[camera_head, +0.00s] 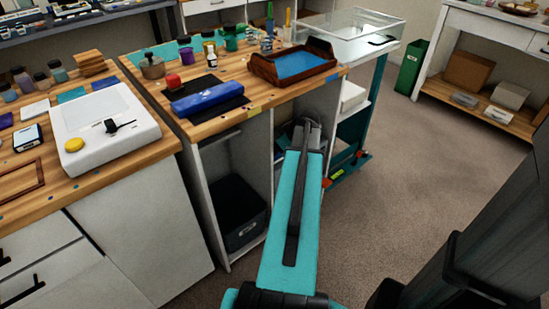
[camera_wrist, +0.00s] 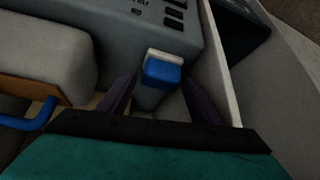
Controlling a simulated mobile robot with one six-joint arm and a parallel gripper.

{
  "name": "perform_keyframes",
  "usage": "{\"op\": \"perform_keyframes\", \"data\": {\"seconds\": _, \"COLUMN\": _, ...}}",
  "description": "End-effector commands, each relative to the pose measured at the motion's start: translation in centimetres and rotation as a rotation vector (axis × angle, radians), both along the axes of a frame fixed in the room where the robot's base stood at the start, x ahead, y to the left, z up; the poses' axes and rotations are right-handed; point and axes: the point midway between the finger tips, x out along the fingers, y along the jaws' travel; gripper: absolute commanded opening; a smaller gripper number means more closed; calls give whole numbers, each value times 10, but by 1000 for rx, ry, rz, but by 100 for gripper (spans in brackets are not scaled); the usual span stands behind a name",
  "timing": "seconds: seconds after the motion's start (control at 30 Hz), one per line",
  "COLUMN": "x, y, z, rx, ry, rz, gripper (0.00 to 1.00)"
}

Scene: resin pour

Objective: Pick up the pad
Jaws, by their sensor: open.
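In the wrist view, my gripper (camera_wrist: 160,78) is open, its two dark fingers pointing into a cluttered storage space. A small blue block with a white top (camera_wrist: 163,68) shows between the fingertips, with space visible on either side. It may be the pad, but I cannot tell for certain. It appears close against a grey case with dark buttons (camera_wrist: 150,25); whether they touch is unclear. In the head view, my arm reaches into the compartment under the wooden bench (camera_head: 225,75), and the fingers and the block are hidden there.
In the wrist view, a pale rounded block with a brown underside (camera_wrist: 45,50) lies left, near a blue bar (camera_wrist: 30,122). A thin pale wall (camera_wrist: 222,70) stands close on the right. In the head view, a black bin (camera_head: 238,212) sits in the left compartment.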

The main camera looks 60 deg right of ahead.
Motion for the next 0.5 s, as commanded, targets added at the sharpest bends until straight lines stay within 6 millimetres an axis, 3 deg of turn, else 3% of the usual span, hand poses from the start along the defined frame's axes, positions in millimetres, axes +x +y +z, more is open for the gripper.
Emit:
{"op": "perform_keyframes", "data": {"seconds": 0.17, "x": 8, "y": -1, "z": -14, "rx": 1, "ry": 1, "rz": 0, "gripper": 58}}
{"op": "perform_keyframes", "data": {"seconds": 0.5, "x": 8, "y": -1, "z": -14, "rx": 0, "ry": 0, "rz": -1, "gripper": 58}}
